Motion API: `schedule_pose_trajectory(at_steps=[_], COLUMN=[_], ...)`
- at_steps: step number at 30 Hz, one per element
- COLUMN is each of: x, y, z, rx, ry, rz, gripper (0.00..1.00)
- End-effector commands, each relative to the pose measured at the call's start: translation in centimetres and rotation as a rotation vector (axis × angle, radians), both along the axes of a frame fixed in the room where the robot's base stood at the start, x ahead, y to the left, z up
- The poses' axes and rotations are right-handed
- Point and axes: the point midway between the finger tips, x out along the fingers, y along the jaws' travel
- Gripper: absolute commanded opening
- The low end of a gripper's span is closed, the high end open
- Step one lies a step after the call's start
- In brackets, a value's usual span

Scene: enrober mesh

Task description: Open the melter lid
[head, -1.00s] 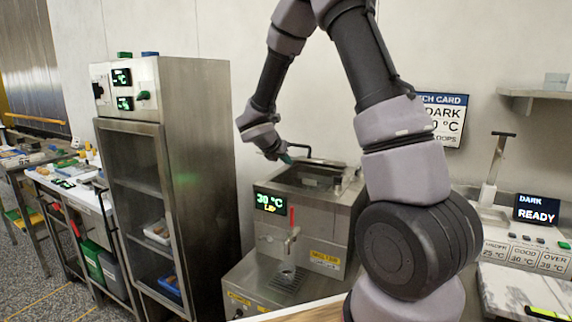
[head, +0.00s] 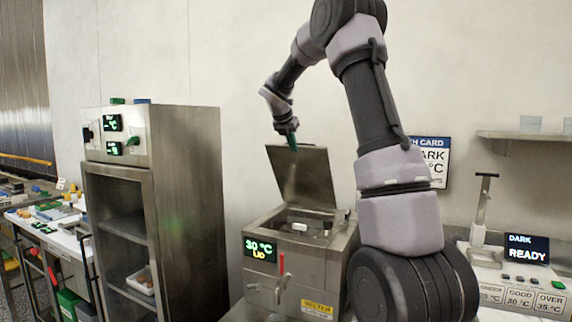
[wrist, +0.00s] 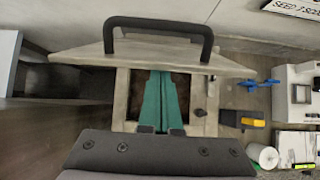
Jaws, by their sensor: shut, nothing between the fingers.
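The melter (head: 318,280) stands below my arm, a steel box whose display reads 30 °C and LID. Its lid (head: 312,182) is raised and tilted back at the rear edge, leaving the top opening uncovered. In the wrist view the lid (wrist: 85,52) is seen nearly edge-on, with its black bar handle (wrist: 158,22) at the top of the picture. My gripper (head: 293,146) is at the lid's upper left edge in the head view; whether it touches the lid is unclear. Its green fingers (wrist: 161,78) are together and empty, seen over the melter opening. The handle is not distinguishable in the head view.
A tall steel cabinet (head: 205,190) stands left of the melter. A red lever (head: 281,264) is on the melter's front. To the right are a panel with a READY screen (head: 527,249) and a wall shelf (head: 535,136).

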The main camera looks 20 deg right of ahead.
Motion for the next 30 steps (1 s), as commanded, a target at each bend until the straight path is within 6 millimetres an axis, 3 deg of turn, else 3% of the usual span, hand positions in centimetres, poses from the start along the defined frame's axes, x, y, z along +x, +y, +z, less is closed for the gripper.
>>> schedule_pose_trajectory(at_steps=[3, 12, 30], x=[1.7, 4.0, 4.4], y=[-1.8, -4.0, -4.4], z=[1.5, 3.2, 3.4], rx=[-0.002, -0.003, -0.003], ry=[-0.005, -0.005, -0.003], rz=[-0.002, 0.000, 0.001], gripper=[0.00, 0.00, 0.00])
